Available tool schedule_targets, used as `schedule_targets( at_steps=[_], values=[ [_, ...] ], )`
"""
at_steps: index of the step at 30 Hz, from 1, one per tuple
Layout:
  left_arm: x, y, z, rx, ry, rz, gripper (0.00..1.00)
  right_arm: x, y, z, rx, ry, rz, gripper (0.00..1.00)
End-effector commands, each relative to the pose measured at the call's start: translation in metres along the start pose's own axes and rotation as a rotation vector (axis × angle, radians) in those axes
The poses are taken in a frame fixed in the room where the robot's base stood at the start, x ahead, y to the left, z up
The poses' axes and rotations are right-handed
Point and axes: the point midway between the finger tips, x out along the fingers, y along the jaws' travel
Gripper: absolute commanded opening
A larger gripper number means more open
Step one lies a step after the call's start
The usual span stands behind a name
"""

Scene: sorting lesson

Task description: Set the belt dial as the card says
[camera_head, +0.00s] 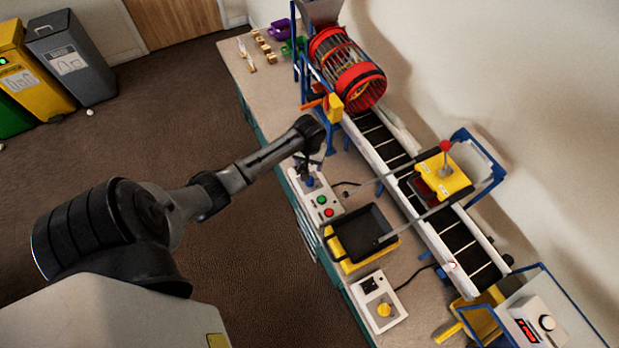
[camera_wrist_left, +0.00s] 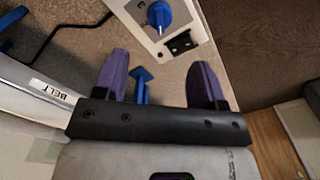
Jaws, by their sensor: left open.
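A white control box (camera_head: 322,201) with green and red buttons stands on the bench. A blue dial (camera_wrist_left: 158,15) shows on a white box at the top of the left wrist view. My left gripper (camera_head: 309,160) is over the far end of the button box, its fingers partly hidden by the wrist. In the left wrist view its purple fingers (camera_wrist_left: 161,75) are apart with nothing held, and the dial is ahead of them, apart from both. A BELT label (camera_wrist_left: 48,90) reads upside down at left. I cannot make out a card's setting. My right gripper is not in view.
A second white box (camera_head: 379,303) with a yellow knob stands nearer, beyond a black tray (camera_head: 362,235). The conveyor (camera_head: 383,145) runs along the wall side, with a red drum (camera_head: 346,70) at its far end. A box with a red display (camera_head: 537,322) is lower right.

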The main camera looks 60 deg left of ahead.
Motion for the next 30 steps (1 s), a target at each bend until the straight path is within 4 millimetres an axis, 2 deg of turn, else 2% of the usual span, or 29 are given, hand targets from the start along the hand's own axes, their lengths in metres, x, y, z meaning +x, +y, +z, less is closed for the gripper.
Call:
schedule_targets(
  at_steps=[1, 6, 15, 21, 30],
  values=[
    [0.013, 0.000, 0.001, -0.001, -0.003, 0.000, 0.65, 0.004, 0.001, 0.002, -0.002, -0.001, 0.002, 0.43],
    [0.045, 0.000, 0.001, 0.000, -0.002, -0.001, 0.65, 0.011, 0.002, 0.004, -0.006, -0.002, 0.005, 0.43],
    [0.090, 0.000, 0.001, 0.001, 0.000, -0.001, 0.65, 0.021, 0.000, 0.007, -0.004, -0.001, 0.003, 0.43],
    [0.105, 0.000, 0.001, 0.003, 0.001, -0.001, 0.65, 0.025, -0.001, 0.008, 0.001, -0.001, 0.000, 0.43],
    [0.110, 0.000, 0.001, 0.003, 0.001, -0.001, 0.65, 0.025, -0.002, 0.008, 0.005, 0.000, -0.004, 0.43]
  ],
)
